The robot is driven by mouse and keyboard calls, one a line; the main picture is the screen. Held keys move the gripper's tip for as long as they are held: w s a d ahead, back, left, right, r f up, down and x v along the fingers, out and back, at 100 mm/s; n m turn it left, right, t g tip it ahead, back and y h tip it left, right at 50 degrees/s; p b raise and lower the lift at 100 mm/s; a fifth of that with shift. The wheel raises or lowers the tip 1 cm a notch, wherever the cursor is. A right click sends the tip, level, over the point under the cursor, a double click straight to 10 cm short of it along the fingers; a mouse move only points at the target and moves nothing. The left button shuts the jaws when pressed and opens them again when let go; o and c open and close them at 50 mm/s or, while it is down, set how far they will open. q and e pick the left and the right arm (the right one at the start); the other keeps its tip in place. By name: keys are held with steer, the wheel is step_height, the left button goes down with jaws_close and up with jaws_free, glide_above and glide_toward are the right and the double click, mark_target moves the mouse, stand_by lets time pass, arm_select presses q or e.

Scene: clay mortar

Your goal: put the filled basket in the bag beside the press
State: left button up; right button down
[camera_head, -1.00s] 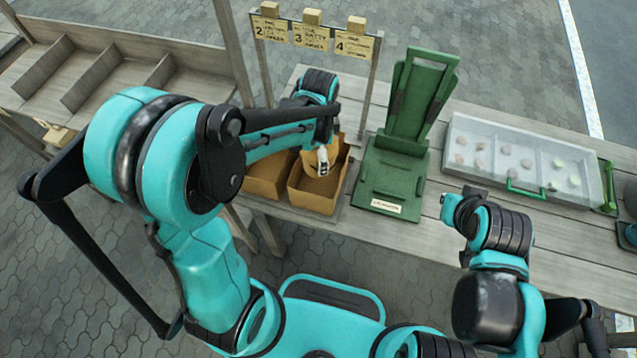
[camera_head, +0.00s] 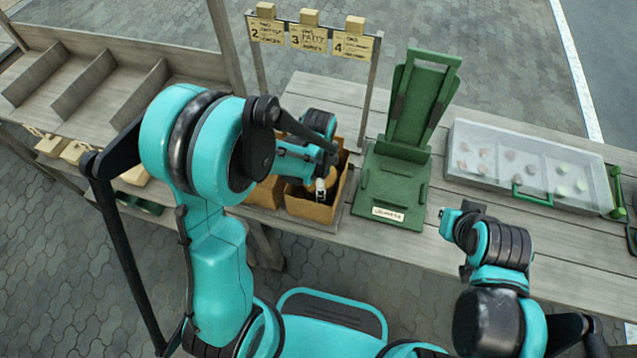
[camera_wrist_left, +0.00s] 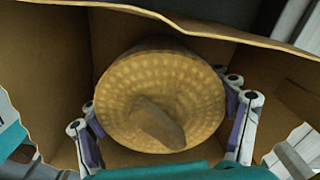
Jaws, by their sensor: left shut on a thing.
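The round, tan woven basket (camera_wrist_left: 125,100) is between the fingers of my left gripper (camera_head: 322,190), which is shut on it. A brownish, wedge-like lump (camera_wrist_left: 160,122) lies in the basket. In the left wrist view the basket is inside the open brown paper bag (camera_wrist_left: 60,75), with bag walls around it. I cannot tell whether it touches the bag floor. In the head view this bag (camera_head: 312,210) stands left of the green press (camera_head: 395,185), and my gripper reaches into its mouth. My right gripper (camera_head: 452,217) hangs over the table's front, right of the press; its fingers are unclear.
A second brown bag (camera_head: 265,192) stands left of the first, partly hidden by my arm. A sign rack (camera_head: 310,38) with numbered cards stands behind the bags. A clear-lidded tray (camera_head: 480,178) with several small lumps lies right of the press. Bare table (camera_head: 590,240) shows at the front right.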

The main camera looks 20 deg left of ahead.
arm_select(q)
steer(key=shift+f, duration=0.15)
steer(key=o, duration=1.4)
steer(key=shift+c, duration=0.2)
